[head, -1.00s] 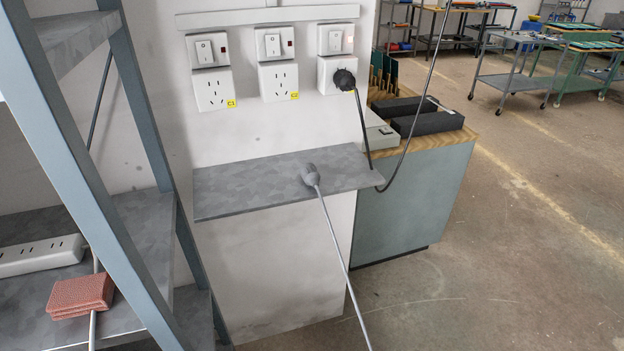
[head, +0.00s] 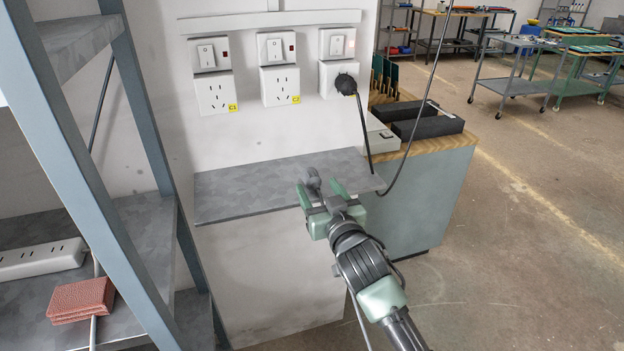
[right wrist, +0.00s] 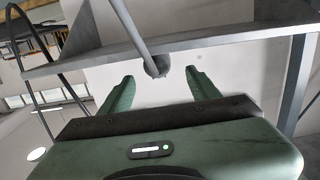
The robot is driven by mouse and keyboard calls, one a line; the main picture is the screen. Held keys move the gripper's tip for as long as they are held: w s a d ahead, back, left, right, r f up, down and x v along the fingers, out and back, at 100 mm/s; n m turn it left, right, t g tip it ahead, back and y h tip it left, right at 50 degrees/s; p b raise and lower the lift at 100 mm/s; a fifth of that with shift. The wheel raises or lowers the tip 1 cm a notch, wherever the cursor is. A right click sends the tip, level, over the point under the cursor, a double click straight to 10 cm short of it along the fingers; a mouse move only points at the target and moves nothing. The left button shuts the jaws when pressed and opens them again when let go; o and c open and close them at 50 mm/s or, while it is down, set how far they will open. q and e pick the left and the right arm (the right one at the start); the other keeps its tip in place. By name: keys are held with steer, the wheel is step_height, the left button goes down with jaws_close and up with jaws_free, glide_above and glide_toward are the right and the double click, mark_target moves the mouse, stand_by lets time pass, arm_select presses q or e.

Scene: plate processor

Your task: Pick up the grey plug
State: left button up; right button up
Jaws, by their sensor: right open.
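The grey plug (head: 313,177) lies near the front edge of the grey wall shelf (head: 235,190), partly hidden by my gripper in the head view. My right gripper (head: 321,190) is open at the shelf's front edge, its green fingers on either side of the plug. In the right wrist view the rounded plug (right wrist: 157,67) shows between and slightly beyond the open fingertips (right wrist: 158,76), apart from both. Its grey cable runs up in that view. My left gripper is not in view.
Sockets labelled C1 (head: 214,93) and C2 (head: 279,86) are empty above the shelf. A black plug (head: 346,84) sits in the right socket, its cable hanging past the shelf's right end. A blue-grey rack (head: 85,170) stands at left.

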mark_target(315, 181)
steer(key=shift+p+x, duration=0.55)
steer(key=shift+x, duration=2.2)
steer(key=shift+d, duration=0.1)
steer(key=shift+c, duration=0.3)
jaws_close()
